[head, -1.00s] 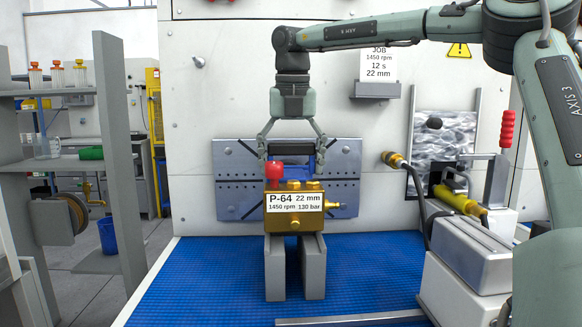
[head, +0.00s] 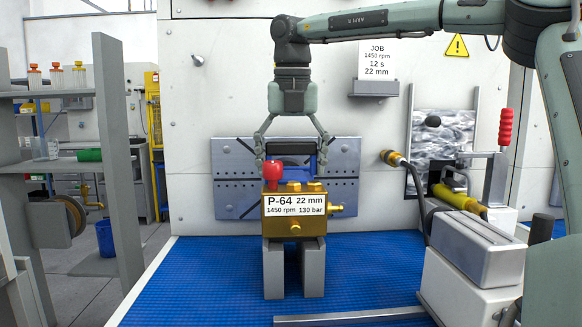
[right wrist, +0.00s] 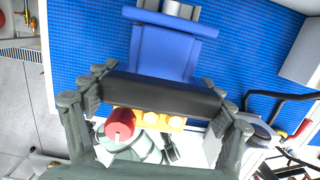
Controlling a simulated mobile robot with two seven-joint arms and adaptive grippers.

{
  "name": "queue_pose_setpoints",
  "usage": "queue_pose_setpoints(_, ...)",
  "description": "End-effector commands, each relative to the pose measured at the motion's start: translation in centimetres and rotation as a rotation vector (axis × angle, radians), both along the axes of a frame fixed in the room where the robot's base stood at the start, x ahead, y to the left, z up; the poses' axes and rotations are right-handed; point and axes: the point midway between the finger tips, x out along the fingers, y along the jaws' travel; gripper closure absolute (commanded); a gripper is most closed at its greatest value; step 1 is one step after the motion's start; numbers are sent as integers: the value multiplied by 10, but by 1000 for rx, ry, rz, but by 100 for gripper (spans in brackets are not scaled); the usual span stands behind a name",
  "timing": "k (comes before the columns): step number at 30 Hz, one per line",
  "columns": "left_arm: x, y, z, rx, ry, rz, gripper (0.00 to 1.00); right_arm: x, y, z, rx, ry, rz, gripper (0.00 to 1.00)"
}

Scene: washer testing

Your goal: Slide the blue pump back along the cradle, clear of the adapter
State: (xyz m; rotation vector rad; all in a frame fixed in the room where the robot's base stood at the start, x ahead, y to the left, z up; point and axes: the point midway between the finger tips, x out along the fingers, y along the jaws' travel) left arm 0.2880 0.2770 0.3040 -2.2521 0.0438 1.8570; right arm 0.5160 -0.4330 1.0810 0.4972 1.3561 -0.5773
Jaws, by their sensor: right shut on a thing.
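The pump has a yellow-gold front block (head: 284,222) labelled P-64 with a red knob (head: 272,172) on top. Its blue part (head: 325,160) shows only a little behind the block; in the right wrist view the blue body (right wrist: 172,50) shows broadly. It rests on the two grey rails of the cradle (head: 314,270). My right gripper (head: 291,158) points down from above, shut on the pump's black bar handle (right wrist: 160,95). The adapter is mostly hidden behind the pump; I cannot make out its contact with it. My left gripper is out of view.
A grey bolted plate (head: 345,190) stands behind the pump. A grey box (head: 475,248) and a yellow-handled tool (head: 458,198) are at the right. A metal strip (head: 350,318) lies in front. The blue mat (head: 200,280) is clear left of the cradle.

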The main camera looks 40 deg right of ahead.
Motion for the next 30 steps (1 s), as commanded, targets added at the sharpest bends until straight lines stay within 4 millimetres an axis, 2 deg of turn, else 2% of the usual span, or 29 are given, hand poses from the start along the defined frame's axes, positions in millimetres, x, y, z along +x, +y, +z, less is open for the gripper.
queue_pose_setpoints(5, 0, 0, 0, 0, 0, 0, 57, -2, 1, -2, 2, 10, 2, 78)
queue_pose_setpoints(6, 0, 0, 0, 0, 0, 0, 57, -2, 1, -2, 3, 10, 2, 14)
queue_pose_setpoints(9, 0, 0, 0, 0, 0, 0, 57, -1, 1, -2, 3, 8, 2, 2)
queue_pose_setpoints(22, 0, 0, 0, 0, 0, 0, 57, -1, 1, 4, 0, 1, 1, 0)
queue_pose_setpoints(26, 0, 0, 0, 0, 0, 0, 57, -2, 2, 21, -2, -1, -1, 0)
queue_pose_setpoints(30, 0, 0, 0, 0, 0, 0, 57, -5, 5, 51, -2, -2, -2, 0)
